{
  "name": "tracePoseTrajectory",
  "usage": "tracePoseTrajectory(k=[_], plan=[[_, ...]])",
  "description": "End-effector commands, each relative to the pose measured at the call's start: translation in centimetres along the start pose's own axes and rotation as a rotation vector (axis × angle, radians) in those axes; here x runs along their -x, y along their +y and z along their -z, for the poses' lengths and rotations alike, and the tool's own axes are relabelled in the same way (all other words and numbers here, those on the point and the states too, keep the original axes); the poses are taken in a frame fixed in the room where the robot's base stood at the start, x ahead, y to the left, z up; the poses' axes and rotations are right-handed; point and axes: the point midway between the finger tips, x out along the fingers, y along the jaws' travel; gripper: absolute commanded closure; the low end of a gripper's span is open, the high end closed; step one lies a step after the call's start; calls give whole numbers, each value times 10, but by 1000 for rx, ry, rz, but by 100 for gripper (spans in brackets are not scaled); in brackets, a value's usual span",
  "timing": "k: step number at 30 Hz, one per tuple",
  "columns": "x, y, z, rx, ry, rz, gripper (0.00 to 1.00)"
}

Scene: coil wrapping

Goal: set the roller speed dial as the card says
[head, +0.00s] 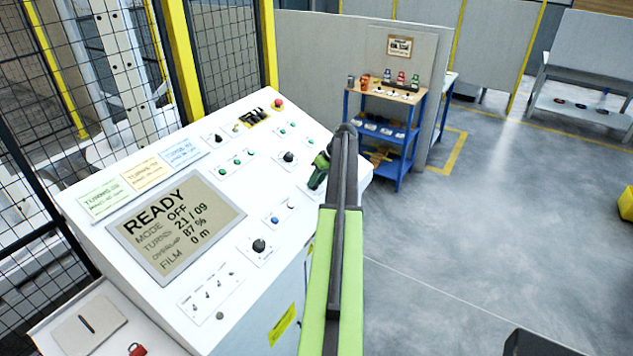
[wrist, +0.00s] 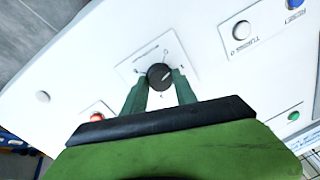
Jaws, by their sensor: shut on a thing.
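My gripper (wrist: 158,84) is over the sloping white control panel, its green fingers on either side of a black round dial (wrist: 160,73) and shut on it. The dial sits on a white plate with a printed scale; its white pointer mark points up and right in the wrist view. The dial's label is too small to read. In the head view my gripper (head: 320,168) is at the panel's right side and covers the dial. A green card (head: 105,197), a yellow card (head: 144,174) and a blue card (head: 181,153) lie along the panel's upper left; their small print is unclear.
The panel screen (head: 176,225) reads READY, mode OFF, turns 21 / 09, overlap 87 %, film 0 m. Other black dials (head: 259,246), several buttons and a red stop button (head: 278,103) are nearby.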

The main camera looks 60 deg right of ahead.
Motion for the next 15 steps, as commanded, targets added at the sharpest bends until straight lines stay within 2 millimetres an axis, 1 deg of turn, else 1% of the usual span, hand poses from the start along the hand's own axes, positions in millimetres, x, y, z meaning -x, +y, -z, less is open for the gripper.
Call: tracePoseTrajectory(k=[8, 15], plan=[[-1, 0, -1, -92, 4, 4, 100], [-1, 0, -2, -281, 21, 7, 100]])
